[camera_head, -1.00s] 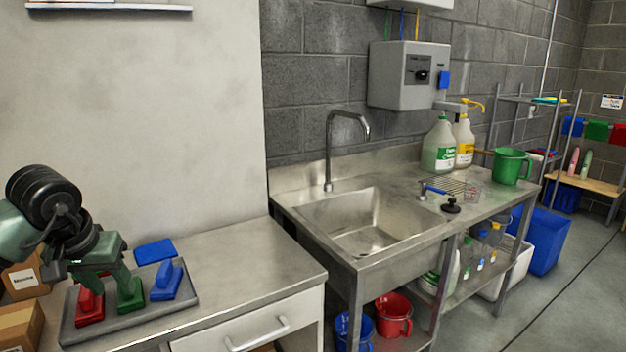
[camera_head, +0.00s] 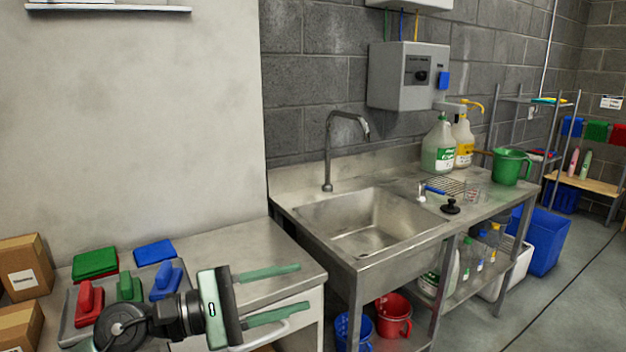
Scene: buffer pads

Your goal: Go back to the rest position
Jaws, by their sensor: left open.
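My left gripper (camera_head: 300,291) is at the lower left, over the front right part of the steel counter. Its two green fingers are spread apart and point right, with nothing between them. A grey tray (camera_head: 70,331) on the counter bears a red pad holder (camera_head: 88,301), a green pad holder (camera_head: 129,288) and a blue pad holder (camera_head: 166,279). My left wrist hides the tray's front part. Green and red pads (camera_head: 95,264) lie stacked behind the tray, and a blue pad (camera_head: 154,252) lies to their right. My right gripper is not in view.
Cardboard boxes (camera_head: 25,268) stand at the left edge. A steel sink (camera_head: 370,225) with a tall tap (camera_head: 329,150) adjoins the counter on the right. White bottles (camera_head: 439,146) and a green jug (camera_head: 511,166) stand beyond the basin. The counter (camera_head: 225,250) is bare behind my gripper.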

